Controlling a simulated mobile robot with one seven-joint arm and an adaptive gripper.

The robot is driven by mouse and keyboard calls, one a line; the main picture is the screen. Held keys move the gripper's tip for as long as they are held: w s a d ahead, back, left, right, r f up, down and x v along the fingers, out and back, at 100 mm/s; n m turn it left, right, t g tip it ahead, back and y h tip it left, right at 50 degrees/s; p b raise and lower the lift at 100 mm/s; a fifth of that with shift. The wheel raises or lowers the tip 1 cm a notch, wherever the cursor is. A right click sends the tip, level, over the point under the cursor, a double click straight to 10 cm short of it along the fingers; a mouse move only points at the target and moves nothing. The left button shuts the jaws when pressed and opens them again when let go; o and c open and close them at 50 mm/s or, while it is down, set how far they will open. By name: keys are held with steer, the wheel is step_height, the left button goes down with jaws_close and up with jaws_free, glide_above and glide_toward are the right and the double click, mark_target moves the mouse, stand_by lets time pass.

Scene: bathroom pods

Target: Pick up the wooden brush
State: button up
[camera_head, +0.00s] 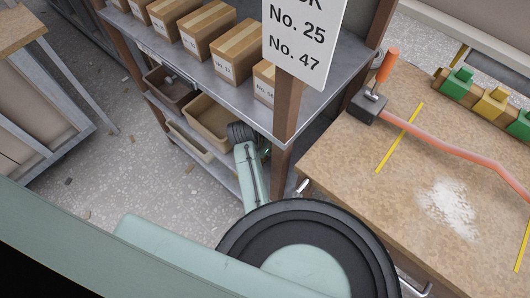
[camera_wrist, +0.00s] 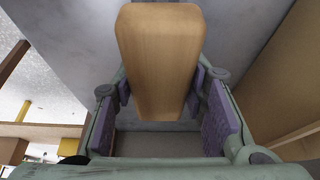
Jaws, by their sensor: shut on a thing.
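The wooden brush (camera_wrist: 160,55) shows in the wrist view as a smooth, light-brown wooden block with rounded edges. It stands between the two purple-padded fingers of my gripper (camera_wrist: 159,95), which are shut on its sides. No bristles show. In the head view my arm reaches to the shelving unit, beside a tan bin (camera_head: 207,128) on a lower shelf. The brush and my fingertips cannot be made out there.
The upper shelf (camera_head: 205,75) holds several cardboard boxes (camera_head: 208,28) above my arm. A wooden post (camera_head: 287,125) stands close to my arm. Open floor lies left.

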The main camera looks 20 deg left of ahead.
step_height(320, 180, up, 2)
steer(key=shift+r+b, duration=0.25)
steer(key=shift+b, duration=0.15)
steer(key=s+a+b, duration=0.1)
steer(key=s+a, duration=0.2)
steer(key=s, duration=0.5)
steer(key=s+a+b, duration=0.2)
steer(key=s+a, duration=0.1)
steer(key=s, duration=0.6)
steer(key=shift+f, duration=0.1)
steer(key=o, duration=0.7)
steer(key=c, duration=0.4)
steer(key=shift+c, duration=0.3)
